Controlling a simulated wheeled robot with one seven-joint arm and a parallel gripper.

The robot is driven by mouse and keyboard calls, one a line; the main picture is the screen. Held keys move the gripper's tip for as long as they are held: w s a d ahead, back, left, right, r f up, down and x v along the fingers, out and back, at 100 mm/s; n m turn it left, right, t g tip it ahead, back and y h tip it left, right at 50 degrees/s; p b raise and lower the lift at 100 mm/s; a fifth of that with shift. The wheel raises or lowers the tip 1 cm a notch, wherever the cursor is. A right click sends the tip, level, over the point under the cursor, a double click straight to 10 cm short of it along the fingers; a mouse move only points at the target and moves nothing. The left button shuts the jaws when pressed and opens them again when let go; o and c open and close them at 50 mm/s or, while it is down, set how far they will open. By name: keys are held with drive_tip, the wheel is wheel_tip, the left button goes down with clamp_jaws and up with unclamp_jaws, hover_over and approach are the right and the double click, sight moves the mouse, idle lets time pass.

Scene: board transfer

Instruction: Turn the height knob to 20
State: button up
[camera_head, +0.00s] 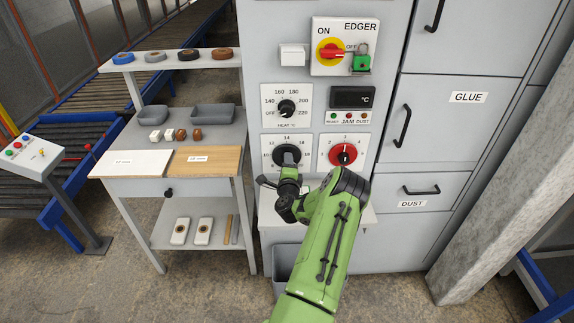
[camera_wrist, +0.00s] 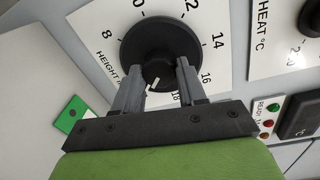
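The height knob (camera_wrist: 150,42) is black and round with a raised grip and a short white mark. It also shows in the head view (camera_head: 286,152), on a white dial plate left of a red knob. In the wrist view the numbers 8 to 18 run around it. Its white mark points down, slightly left of the 18; the scale there is hidden behind my gripper, so I cannot tell the exact reading. My gripper (camera_wrist: 158,78) has one finger on each side of the raised grip and looks shut on it. It also shows in the head view (camera_head: 288,177), just below the knob.
Above is the heat knob (camera_head: 287,107); the red knob (camera_head: 343,154) is close on the right. The temperature display (camera_head: 352,97) and lamps sit above that. The edger switch (camera_head: 331,49) with its green lock is higher. A shelf cart (camera_head: 170,189) stands left.

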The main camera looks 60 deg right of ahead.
drive_tip(key=o, duration=0.5)
drive_tip(key=shift+c, duration=0.2)
drive_tip(key=b+v, duration=1.5)
drive_tip(key=b, duration=0.2)
drive_tip(key=shift+s+a, duration=0.25)
drive_tip(key=shift+a, duration=0.05)
